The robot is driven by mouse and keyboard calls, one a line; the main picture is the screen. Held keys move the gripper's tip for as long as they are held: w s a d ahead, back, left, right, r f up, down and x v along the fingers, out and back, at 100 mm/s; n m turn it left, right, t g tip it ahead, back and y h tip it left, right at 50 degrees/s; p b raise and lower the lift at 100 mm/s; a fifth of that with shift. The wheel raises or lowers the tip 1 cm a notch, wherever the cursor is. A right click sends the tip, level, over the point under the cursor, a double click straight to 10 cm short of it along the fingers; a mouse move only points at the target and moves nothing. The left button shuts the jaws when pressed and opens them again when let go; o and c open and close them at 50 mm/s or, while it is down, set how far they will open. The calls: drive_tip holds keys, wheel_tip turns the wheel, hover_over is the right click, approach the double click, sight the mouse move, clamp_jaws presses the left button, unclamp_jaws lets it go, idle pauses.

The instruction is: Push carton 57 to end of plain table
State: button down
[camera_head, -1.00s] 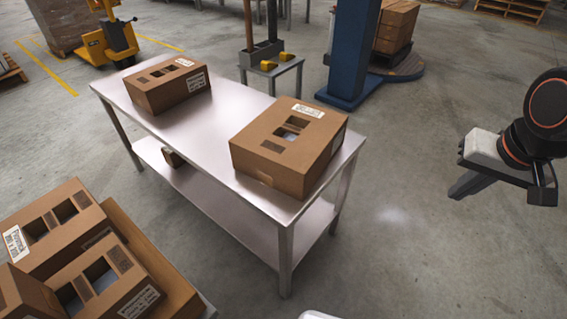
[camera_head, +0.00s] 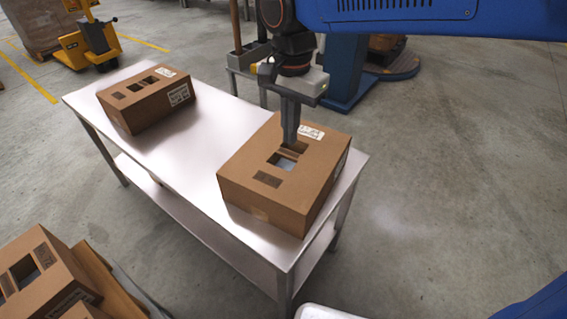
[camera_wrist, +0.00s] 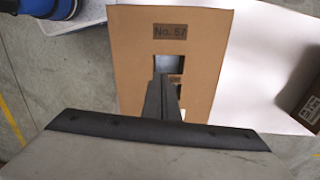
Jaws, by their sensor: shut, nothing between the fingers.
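Carton 57 (camera_head: 318,165) is a brown box with top openings and a white label, on the near right end of the bare metal table (camera_head: 222,137). In the wrist view the carton (camera_wrist: 132,60) shows a dark "No. 57" label. My gripper (camera_head: 289,145) points down over the carton's top, its shut fingers beside an opening. The fingers (camera_wrist: 164,80) cover part of the carton's top in the wrist view. I cannot tell whether the fingertips touch the carton or enter an opening.
A second carton (camera_head: 145,98) stands at the table's far left end, with clear tabletop between the two. More cartons (camera_head: 45,275) are stacked at lower left. A yellow pallet truck (camera_head: 88,45) and a blue column (camera_head: 345,70) stand behind. Floor at right is open.

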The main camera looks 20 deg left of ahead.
sight(279, 169)
drive_tip(key=f, duration=0.3)
drive_tip(key=a+f, duration=0.1)
drive_tip(key=f, duration=0.6)
drive_tip(key=shift+s+a+f, duration=0.1)
drive_tip(key=shift+s+a, duration=0.05)
drive_tip(key=shift+s, duration=0.15)
drive_tip(key=shift+s+a, duration=0.35)
drive_tip(key=shift+s, duration=0.55)
wheel_tip(279, 169, up, 17)
drive_tip(key=shift+r, duration=0.2)
